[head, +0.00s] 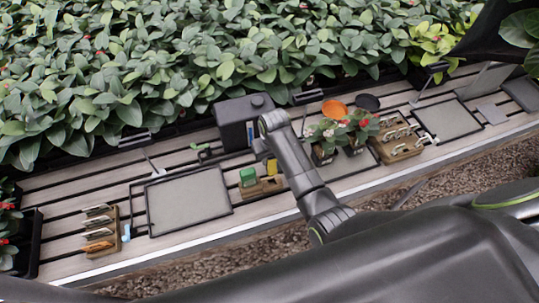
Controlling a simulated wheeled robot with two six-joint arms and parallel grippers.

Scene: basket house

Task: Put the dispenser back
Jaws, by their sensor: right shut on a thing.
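A wooden holder (264,188) stands on the slatted bench between two grey trays. A green-topped block (248,176) sits upright at its left end. A small yellow piece (272,166) shows above the holder's right part, just under my right gripper (263,151). I take it to be the dispenser. My right gripper is small here and partly hidden by its own wrist; it is shut on the yellow piece. Whether that piece touches the holder, I cannot tell. My left gripper is not in view.
A dark box (240,118) stands close behind the gripper. A grey tray (188,199) lies left. Red-flowered pots (324,142), an orange bowl (334,109) and a wooden rack (397,143) stand right. Another rack (101,230) is far left. Dense plants line the back.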

